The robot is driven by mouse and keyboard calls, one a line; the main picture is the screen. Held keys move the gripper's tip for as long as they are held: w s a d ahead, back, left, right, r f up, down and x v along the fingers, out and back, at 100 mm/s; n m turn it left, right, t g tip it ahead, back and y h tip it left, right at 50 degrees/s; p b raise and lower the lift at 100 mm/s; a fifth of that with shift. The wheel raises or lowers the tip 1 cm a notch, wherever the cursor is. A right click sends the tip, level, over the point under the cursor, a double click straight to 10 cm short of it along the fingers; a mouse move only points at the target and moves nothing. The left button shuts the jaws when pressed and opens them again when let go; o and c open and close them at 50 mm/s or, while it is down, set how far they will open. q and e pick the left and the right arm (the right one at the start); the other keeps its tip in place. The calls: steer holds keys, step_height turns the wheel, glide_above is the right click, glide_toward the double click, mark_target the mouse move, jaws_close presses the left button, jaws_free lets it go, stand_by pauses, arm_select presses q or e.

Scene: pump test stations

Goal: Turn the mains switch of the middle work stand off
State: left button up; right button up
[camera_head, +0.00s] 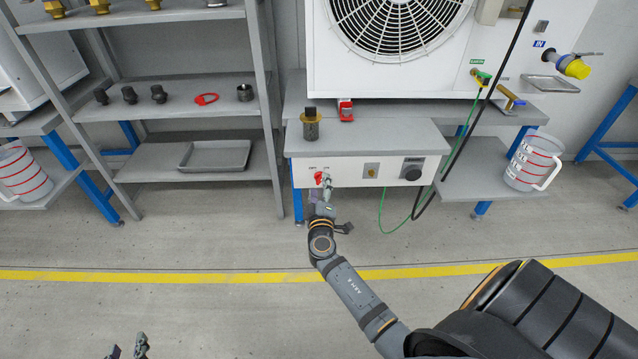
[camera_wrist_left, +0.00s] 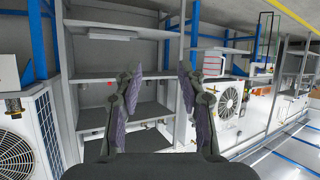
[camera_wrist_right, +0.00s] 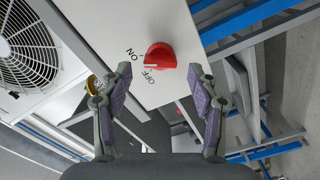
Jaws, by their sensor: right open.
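The red mains switch (camera_head: 320,177) is at the left end of the light front panel of the middle work stand (camera_head: 346,173). In the right wrist view the red knob (camera_wrist_right: 160,57) has the printed words ON and OFF beside it; which one it points at I cannot tell for sure. My right gripper (camera_head: 326,186) is just in front of the switch and partly covers it. In its wrist view the open fingers (camera_wrist_right: 159,72) are apart, with the knob beyond and between the tips, not gripped. My left gripper (camera_head: 128,349) is open and empty, low at the left.
A dark fitting (camera_head: 310,124) stands on the box top. Green and black cables hang at the right. A shelf rack (camera_head: 265,95) stands left; the floor in front is clear.

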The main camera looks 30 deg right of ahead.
mark_target(320, 178)
steer(key=shift+x, duration=1.25)
arm_select(q)
steer(key=shift+w+r+t, duration=0.4)
steer(key=shift+r, duration=0.4)
arm_select(e)
steer(key=shift+c, duration=0.3)
